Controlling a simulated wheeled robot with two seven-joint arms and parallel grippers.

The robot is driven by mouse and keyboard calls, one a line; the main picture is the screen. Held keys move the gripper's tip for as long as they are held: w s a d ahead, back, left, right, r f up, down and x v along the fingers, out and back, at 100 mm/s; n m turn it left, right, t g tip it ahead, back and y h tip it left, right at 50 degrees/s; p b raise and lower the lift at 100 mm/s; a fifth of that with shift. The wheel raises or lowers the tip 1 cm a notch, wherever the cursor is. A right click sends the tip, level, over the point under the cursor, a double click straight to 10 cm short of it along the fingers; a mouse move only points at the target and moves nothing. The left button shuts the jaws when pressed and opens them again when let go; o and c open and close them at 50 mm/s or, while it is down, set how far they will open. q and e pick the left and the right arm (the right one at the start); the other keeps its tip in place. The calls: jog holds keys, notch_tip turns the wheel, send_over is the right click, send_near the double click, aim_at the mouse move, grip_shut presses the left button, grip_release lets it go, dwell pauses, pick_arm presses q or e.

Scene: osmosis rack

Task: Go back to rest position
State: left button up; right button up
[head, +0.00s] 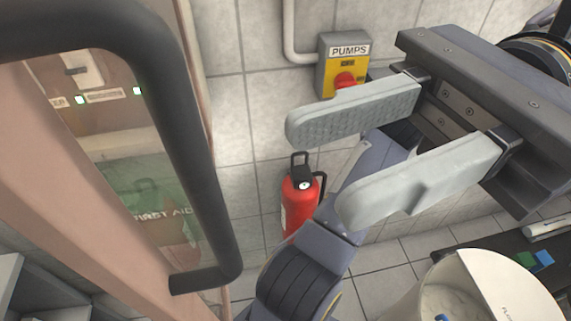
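My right gripper (322,168) shows large at the upper right. Its two long grey fingers point left and stand well apart, with nothing between them. The fingers are near the tiled wall in the picture and touch nothing that I can see. The bluish-grey arm links below it are mine. My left gripper is not in this view.
A cabinet door with a dark handle (190,120) fills the left, close by. A white bucket (440,285) is at the lower right.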

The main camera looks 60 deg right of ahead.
jog(key=shift+v, duration=1)
jog(key=shift+s+a, duration=0.1)
jog(key=shift+r, duration=0.15)
